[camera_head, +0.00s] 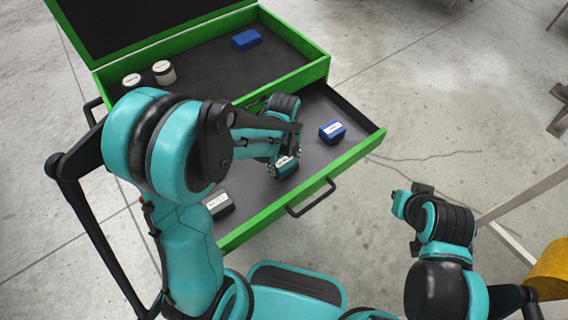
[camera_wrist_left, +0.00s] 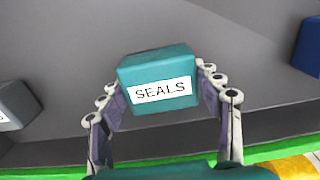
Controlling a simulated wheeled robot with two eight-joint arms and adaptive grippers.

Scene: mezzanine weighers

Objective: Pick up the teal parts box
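The teal parts box (camera_head: 286,167), with a white label, is in the open drawer (camera_head: 352,156) of the green cabinet. In the left wrist view the teal parts box (camera_wrist_left: 158,82) is slightly turned and its label reads SEALS. My left gripper (camera_head: 284,160) reaches down over it. In the wrist view the fingers of my left gripper (camera_wrist_left: 160,88) lie against both its sides, shut on it. I cannot tell whether the box touches the drawer floor. My right gripper (camera_head: 411,198) is away over the floor at the right; its fingers are unclear.
A blue box (camera_head: 332,132) lies right of the teal one in the drawer, and a dark box with a white label (camera_head: 218,204) lies left. The cabinet top (camera_head: 205,65) holds another blue box (camera_head: 246,39) and two white round containers (camera_head: 164,72). The drawer handle (camera_head: 311,199) sticks out in front.

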